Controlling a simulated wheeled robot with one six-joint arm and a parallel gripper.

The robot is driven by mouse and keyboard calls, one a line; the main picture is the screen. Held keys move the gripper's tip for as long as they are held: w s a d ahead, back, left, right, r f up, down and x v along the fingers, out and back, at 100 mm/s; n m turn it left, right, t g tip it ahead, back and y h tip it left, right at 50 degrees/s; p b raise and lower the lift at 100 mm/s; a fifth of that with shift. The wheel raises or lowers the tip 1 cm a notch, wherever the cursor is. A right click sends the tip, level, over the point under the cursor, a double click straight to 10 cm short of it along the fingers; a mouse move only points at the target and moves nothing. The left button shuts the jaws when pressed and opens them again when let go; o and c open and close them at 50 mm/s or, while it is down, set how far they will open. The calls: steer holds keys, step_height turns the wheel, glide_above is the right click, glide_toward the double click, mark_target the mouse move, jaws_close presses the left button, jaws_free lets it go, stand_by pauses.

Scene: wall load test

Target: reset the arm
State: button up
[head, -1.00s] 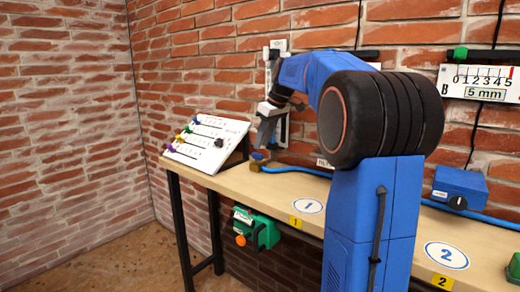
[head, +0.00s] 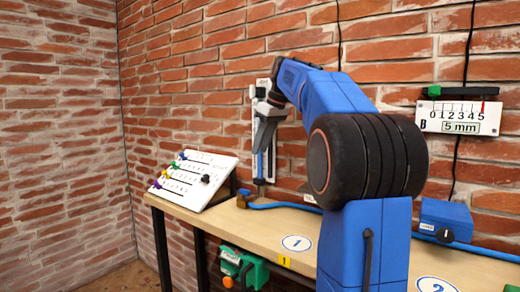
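My blue arm with its black ribbed joint fills the middle right of the head view. It reaches up and bends over toward the wall. My gripper (head: 262,138) hangs pointing down, in front of a white wall panel (head: 271,165) with a narrow upright gauge. Its grey fingers are seen side-on and overlap, so the gap between them does not show. Nothing can be made out in them. The gripper is above the bench top (head: 225,222) and clear of a small brass fitting with a blue handle (head: 243,197).
A sloped white board (head: 200,178) with coloured knobs stands at the bench's left end. A blue hose (head: 285,205) runs along the back. A blue box (head: 447,219) stands on the right. A scale marked B (head: 458,117) hangs on the wall. A green device (head: 245,268) hangs below the front edge.

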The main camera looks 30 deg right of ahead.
stand_by(0.4)
steer(key=s+a+f+m+h, duration=0.1)
steer(key=s+a+f+m, duration=0.2)
steer(key=s+a+f, duration=1.5)
steer(key=s+f, duration=0.6)
steer(key=s+a+f+m, duration=0.1)
steer(key=s+a+f, duration=0.2)
steer(key=s+f, duration=0.6)
steer(key=shift+a+f+t+h, duration=0.3)
steer(key=shift+f, duration=0.45)
